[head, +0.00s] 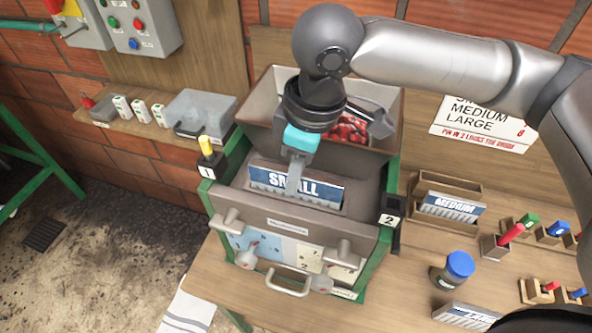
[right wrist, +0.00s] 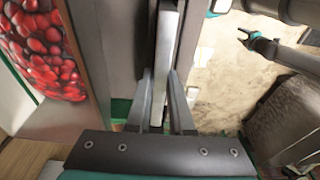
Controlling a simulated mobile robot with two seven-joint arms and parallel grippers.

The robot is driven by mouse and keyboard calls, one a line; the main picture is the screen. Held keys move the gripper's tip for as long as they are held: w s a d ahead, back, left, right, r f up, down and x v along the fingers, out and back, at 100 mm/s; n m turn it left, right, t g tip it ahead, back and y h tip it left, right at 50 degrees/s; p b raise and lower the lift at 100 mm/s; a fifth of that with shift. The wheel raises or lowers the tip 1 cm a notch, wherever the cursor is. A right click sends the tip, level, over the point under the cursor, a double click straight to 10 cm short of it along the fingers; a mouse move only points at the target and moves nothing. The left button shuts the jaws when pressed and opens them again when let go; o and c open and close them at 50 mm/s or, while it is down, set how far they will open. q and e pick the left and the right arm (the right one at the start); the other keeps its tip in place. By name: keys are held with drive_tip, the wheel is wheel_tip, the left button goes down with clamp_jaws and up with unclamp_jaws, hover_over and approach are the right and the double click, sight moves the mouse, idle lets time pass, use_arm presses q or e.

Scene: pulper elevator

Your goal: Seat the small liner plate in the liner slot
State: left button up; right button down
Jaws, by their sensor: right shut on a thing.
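The small liner plate (head: 325,189), blue with a white SMALL label and a pale toothed lower part, stands upright at the opening in the top of the grey machine (head: 365,222). My right gripper (head: 294,182) comes down from above and is shut on the plate, left of its middle. In the right wrist view the two fingers (right wrist: 160,92) close on the plate's pale edge (right wrist: 168,45). The liner slot itself is hidden by the plate and the machine's top, so I cannot tell how deep the plate sits. My left gripper does not show in the head view.
A hopper with red cherries (head: 347,128) stands behind the plate, close to my right wrist. A yellow-topped pin (head: 206,146) is at post 1. A MEDIUM plate (head: 450,206) sits in a wooden holder on the right. A blue-lidded jar (head: 459,266) stands on the bench.

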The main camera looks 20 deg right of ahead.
drive_tip(key=shift+f, duration=0.15)
drive_tip(key=c, duration=0.8)
unclamp_jaws()
wheel_tip(320, 180, up, 12)
drive_tip(key=s+d, duration=0.1)
drive_tip(key=shift+d+p, duration=0.25)
drive_tip(key=shift+p, duration=0.2)
